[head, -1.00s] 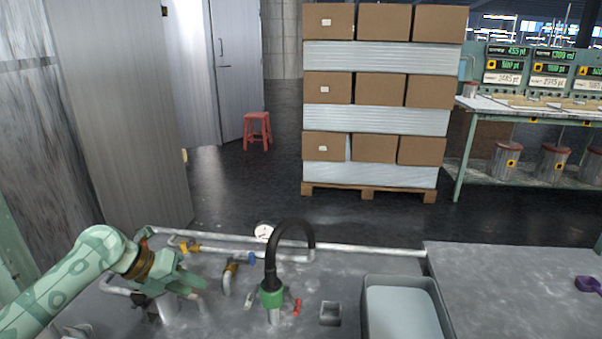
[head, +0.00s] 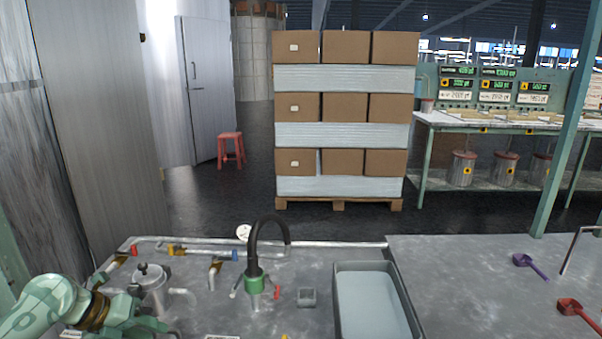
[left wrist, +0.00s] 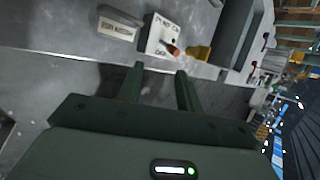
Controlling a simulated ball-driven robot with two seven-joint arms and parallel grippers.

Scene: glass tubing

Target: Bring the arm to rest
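My left arm comes in at the lower left of the head view. Its gripper (head: 152,328) is at the bottom edge of that view, in front of a lidded metal vessel (head: 152,292). In the left wrist view my left gripper (left wrist: 160,72) shows two dark green fingers with a clear gap and nothing between them. Beyond the fingertips is the bench's front edge, with a labelled plate (left wrist: 118,27) and a small white labelled block (left wrist: 163,35) on the bench. My right gripper is in neither view.
The grey bench holds a black tap with a green base (head: 254,284), a small grey dish (head: 307,290), a grey basin (head: 345,315), and purple (head: 522,260) and red (head: 570,305) scoops. Pipes (head: 330,245) run along its back. Boxes (head: 345,105) are stacked on a pallet beyond.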

